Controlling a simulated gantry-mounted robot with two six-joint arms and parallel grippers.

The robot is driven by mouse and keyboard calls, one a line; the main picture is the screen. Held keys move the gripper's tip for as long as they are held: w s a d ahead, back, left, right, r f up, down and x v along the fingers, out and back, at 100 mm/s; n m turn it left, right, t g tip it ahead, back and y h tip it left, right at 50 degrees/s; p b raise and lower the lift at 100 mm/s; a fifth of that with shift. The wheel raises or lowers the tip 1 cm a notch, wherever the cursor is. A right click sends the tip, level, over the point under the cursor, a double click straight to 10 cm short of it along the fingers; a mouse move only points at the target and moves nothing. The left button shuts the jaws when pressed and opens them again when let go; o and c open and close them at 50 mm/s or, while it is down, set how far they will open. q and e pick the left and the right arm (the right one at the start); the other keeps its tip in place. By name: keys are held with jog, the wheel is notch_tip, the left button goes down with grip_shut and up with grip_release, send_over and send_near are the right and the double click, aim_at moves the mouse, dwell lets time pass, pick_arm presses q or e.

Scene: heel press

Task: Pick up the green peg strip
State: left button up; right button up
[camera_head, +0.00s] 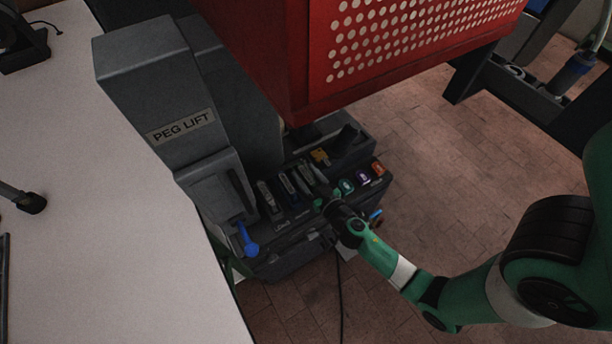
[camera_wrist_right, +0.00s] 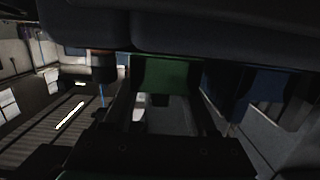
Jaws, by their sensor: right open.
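A green block (camera_wrist_right: 168,76), which looks like the green peg strip, sits in the middle of the right wrist view, at the far end of the jaws. In the head view a small green piece (camera_head: 318,203) shows at the front of the dark console, right beside my right gripper (camera_head: 328,206). The right gripper is open, and its fingers (camera_wrist_right: 165,108) reach toward the green block from either side. I cannot tell whether they touch it. The wrist and fingers hide part of that area in the head view. My left gripper is not in view.
Teal (camera_head: 346,186), purple (camera_head: 362,176) and orange (camera_head: 377,168) pieces sit right of the gripper. A red perforated cabinet (camera_head: 400,45) overhangs behind. Open floor lies to the right.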

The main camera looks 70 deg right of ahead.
grip_shut()
dwell(0.5)
